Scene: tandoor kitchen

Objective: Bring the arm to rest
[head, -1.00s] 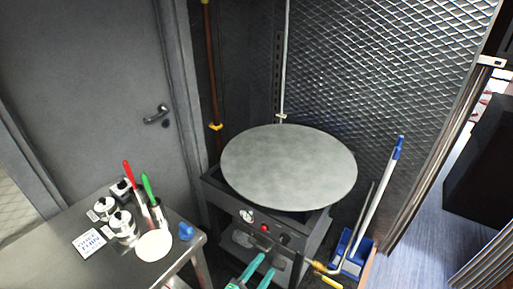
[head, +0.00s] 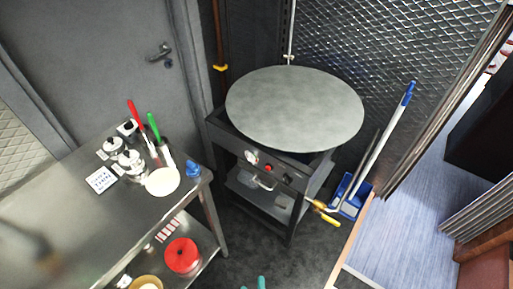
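My gripper (head: 252,284) shows only as two teal fingertips at the bottom edge of the head view. A gap lies between the tips, and I see nothing held there. The rest of my gripper and my arm are below the picture. The tips are over the dark floor, in front of the black cart with the large round griddle plate (head: 294,108), and apart from it in the picture.
A steel table (head: 62,217) stands at left with jars, red- and green-handled tools and a white disc. A blue dustpan (head: 350,196) and broom lean right of the cart. Dark floor (head: 262,240) between is clear.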

